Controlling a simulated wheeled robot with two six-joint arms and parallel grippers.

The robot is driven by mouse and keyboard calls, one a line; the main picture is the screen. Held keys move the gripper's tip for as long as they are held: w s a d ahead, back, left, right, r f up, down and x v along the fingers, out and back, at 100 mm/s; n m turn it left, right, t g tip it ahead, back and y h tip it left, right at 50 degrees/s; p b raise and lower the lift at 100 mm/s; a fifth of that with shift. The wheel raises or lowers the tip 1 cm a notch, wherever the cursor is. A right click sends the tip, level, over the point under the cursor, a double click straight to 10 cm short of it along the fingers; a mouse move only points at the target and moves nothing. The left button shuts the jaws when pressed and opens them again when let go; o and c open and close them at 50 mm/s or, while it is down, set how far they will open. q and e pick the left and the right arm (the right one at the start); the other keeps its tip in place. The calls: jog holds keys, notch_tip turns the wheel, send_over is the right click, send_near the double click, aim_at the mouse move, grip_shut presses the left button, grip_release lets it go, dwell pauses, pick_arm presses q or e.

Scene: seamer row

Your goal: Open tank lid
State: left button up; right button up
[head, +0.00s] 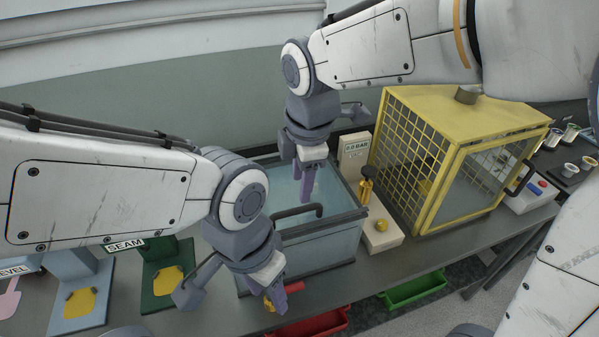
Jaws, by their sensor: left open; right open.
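The clear-walled tank (335,247) with a dark rim stands on the grey bench at the middle, with pale blue-green inside. A dark arched handle (298,211) shows at the top near its front side. The lid appears to lie flat over the tank, but its clear panel is hard to make out. My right gripper (308,190) is open and points down over the back part of the tank, behind the handle. My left gripper (277,297) is open, low at the tank's front left. A small brass-coloured thing (269,303) shows by its fingers; I cannot tell whether they touch it.
A yellow mesh cage (410,165) stands right of the tank. Red (310,325) and green (415,290) bins hang at the front edge. The seam fixture (165,280) stands left.

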aim_at(298, 209)
jog(key=shift+n, duration=0.3)
jog(key=w+f, duration=0.1)
jog(key=f, duration=0.5)
jog(key=w+f+p, duration=0.1)
jog(key=f, duration=0.2)
jog(key=shift+w+a+f, duration=0.3)
jog(key=shift+w+f, duration=0.05)
grip_shut()
dwell(0.8)
